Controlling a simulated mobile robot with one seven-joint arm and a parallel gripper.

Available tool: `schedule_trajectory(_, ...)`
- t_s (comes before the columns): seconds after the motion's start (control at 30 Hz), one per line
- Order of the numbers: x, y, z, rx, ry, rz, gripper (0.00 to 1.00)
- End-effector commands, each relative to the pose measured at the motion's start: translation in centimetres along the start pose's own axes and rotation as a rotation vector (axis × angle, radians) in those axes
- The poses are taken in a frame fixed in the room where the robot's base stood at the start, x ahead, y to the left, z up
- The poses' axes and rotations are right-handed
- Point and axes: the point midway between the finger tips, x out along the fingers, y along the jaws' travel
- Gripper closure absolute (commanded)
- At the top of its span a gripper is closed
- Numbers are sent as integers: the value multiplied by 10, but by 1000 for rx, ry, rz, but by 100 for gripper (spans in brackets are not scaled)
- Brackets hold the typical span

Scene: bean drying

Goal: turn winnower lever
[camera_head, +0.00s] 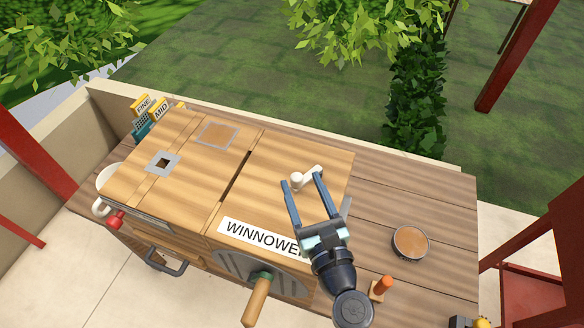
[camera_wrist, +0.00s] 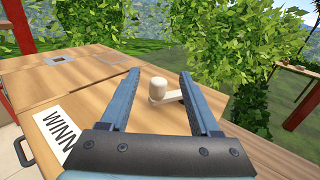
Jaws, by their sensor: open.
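The wooden winnower (camera_head: 190,165), labelled WINNOWER, stands on the plank table; its top also shows in the wrist view (camera_wrist: 95,98). On its top is a pale lever with an upright round knob (camera_head: 297,179) and a short arm pointing right; the knob stands clear in the wrist view (camera_wrist: 157,88). My gripper (camera_head: 302,178) is open, its two blue fingers spread. In the wrist view (camera_wrist: 159,75) the knob appears between the fingers, with a gap on both sides. I cannot tell whether the fingertips reach past it.
A wooden crank handle (camera_head: 257,300) sticks out of the winnower's front, with a dark drawer handle (camera_head: 168,263) and a red knob (camera_head: 115,219) farther left. A round brown-topped dish (camera_head: 410,243) and an orange-handled item (camera_head: 381,287) are on the right. The table's back right is clear.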

Motion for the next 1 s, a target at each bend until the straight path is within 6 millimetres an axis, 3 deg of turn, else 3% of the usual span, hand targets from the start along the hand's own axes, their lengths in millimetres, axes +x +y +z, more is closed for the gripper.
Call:
schedule_trajectory(0.03,0,0,-17,3,2,0,37)
schedule_trajectory(0.1,0,0,-33,2,3,-1,37)
schedule_trajectory(0.3,41,0,-26,-3,-2,1,37)
schedule_trajectory(0.5,67,1,-26,-3,-2,2,37)
schedule_trajectory(0.93,76,1,-26,-3,-1,0,37)
schedule_trajectory(1.0,76,1,-26,-3,-1,0,48)
